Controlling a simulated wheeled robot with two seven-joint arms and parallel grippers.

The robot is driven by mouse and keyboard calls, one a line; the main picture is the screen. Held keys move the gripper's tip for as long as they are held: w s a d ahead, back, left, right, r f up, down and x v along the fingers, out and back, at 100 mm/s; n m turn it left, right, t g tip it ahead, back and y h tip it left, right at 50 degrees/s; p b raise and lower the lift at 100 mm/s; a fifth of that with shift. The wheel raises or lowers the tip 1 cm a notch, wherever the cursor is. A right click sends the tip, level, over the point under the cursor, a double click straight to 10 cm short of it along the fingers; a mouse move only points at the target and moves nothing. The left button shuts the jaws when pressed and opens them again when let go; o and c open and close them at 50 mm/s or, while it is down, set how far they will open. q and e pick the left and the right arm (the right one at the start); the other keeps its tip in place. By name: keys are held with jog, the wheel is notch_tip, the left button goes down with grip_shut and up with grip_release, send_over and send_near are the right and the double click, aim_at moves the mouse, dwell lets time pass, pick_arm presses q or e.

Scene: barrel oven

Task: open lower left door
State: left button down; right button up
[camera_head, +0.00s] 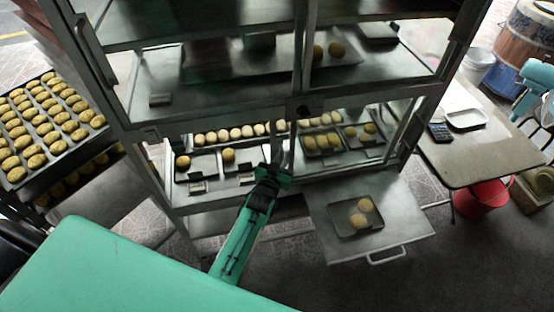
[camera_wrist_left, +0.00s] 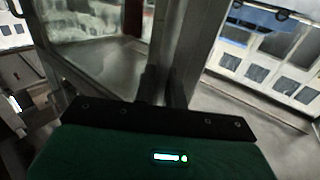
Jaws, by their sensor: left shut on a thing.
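The oven (camera_head: 215,118) is a tall metal cabinet with several shelves. Its lower left opening (camera_head: 215,170) shows trays of buns inside. I cannot make out the outline of the lower left door in the head view. My left gripper (camera_head: 277,157) reaches up to the middle of the oven's lower front. It is shut on a narrow metal part there, partly hidden by the fingers. In the left wrist view the dark fingers (camera_wrist_left: 163,85) stand against a metal post, with a framed glass pane (camera_wrist_left: 100,60) to the left.
A rack of bun trays (camera_head: 45,175) stands left. A table (camera_head: 480,165) and red bucket (camera_head: 482,198) are at right. Floor at the lower right is clear.

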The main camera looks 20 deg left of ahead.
pick_arm(q)
jog(key=shift+d, duration=0.1)
jog(key=c, duration=1.6)
grip_release()
jog(key=shift+o, duration=0.2)
jog(key=s+b, duration=0.2)
jog(key=s, duration=1.1)
jog(key=shift+s+b, duration=0.35)
jog(key=shift+s, duration=0.05)
